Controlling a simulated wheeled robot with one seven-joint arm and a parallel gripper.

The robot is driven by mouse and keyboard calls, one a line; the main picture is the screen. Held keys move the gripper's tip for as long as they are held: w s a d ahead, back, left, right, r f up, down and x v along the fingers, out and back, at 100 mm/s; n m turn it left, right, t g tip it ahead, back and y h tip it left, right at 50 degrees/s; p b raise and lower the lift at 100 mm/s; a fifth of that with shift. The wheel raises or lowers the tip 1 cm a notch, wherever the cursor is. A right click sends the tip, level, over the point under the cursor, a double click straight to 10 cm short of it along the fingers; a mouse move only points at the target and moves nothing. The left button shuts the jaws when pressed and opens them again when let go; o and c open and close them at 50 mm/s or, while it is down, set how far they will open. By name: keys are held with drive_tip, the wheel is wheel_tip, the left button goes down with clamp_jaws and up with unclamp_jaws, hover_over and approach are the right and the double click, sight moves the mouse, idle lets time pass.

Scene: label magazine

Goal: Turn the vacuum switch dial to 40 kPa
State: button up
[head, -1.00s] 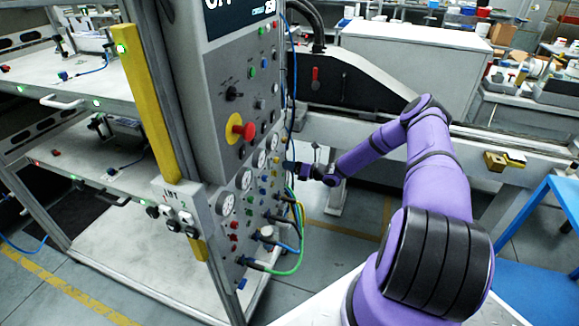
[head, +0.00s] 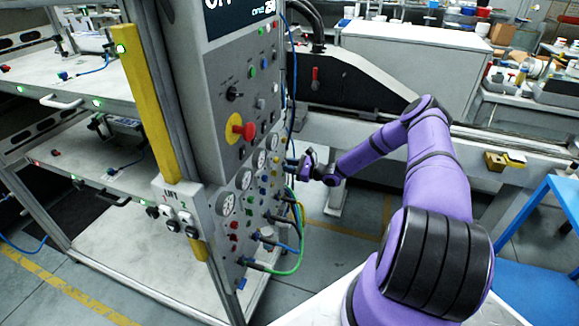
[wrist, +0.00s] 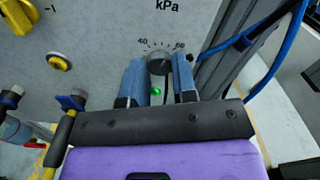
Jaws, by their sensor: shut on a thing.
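The dial's pointer is too small to read. In the head view my gripper (head: 292,167) is at the right edge of the panel, and the dial is hidden there.
A green light (wrist: 156,91) sits just below the dial. Blue hoses (wrist: 265,45) run at the right. In the head view, a red emergency button (head: 243,130) and gauges (head: 243,179) cover the panel.

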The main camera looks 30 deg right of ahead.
drive_tip(key=n, duration=1.2)
idle(0.5)
drive_tip(key=o, duration=0.9)
drive_tip(key=shift+o, duration=0.2)
drive_tip(key=shift+d, duration=0.1)
drive_tip(key=v, duration=1)
drive_tip(key=shift+s+d, duration=0.2)
drive_tip(key=shift+s, duration=0.15)
